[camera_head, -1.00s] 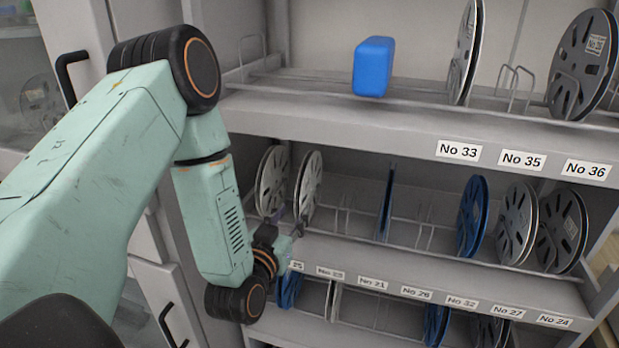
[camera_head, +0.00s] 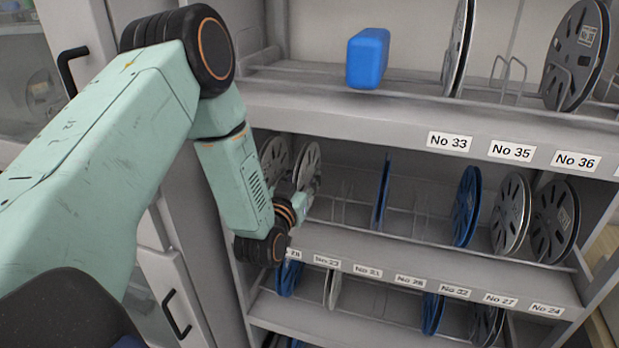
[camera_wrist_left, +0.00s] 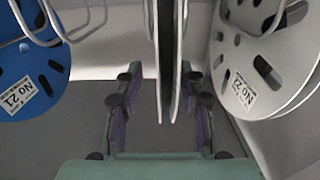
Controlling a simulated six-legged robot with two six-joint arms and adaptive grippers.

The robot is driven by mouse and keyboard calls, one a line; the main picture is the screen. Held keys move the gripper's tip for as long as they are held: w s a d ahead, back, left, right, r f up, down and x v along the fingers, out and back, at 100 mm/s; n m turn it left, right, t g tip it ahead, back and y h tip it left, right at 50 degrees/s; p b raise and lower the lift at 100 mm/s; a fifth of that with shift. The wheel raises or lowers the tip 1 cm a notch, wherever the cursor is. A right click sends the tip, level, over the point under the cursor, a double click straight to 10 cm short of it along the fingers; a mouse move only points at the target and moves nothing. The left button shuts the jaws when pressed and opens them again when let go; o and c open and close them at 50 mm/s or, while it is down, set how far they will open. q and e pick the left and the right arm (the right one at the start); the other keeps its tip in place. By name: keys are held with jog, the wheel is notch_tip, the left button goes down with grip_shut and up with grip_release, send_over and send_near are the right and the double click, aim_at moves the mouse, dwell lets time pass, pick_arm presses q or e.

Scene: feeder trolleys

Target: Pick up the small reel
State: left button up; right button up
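A grey reel (camera_head: 308,163) stands on edge on the middle shelf, second from the left, partly hidden by my gripper in the head view. My left gripper (camera_head: 310,188) is at this reel's lower front. In the left wrist view the reel shows edge-on (camera_wrist_left: 169,60) between the two spread fingers of the left gripper (camera_wrist_left: 162,82). My right gripper is not in view.
A grey reel marked No 22 (camera_wrist_left: 248,50) and a blue reel marked No 21 (camera_wrist_left: 28,75) flank the gripper. Wire dividers (camera_head: 343,200) stand right of it. A blue box (camera_head: 367,58) sits on the upper shelf (camera_head: 340,105). Several reels stand further right.

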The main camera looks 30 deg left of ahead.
pick_arm(q)
jog(key=shift+w+a+f, duration=0.15)
jog(key=shift+a+f, duration=0.1)
jog(key=shift+a, duration=0.15)
jog(key=shift+c, duration=0.5)
jog(key=shift+a, duration=0.1)
jog(key=shift+c, duration=0.8)
jog(key=shift+s+d+r, duration=0.15)
jog(key=shift+s+d, duration=0.05)
jog(key=c, duration=0.3)
jog(key=shift+d+r, duration=0.1)
jog(key=shift+d, duration=0.1)
grip_shut()
jog(key=shift+a, duration=0.25)
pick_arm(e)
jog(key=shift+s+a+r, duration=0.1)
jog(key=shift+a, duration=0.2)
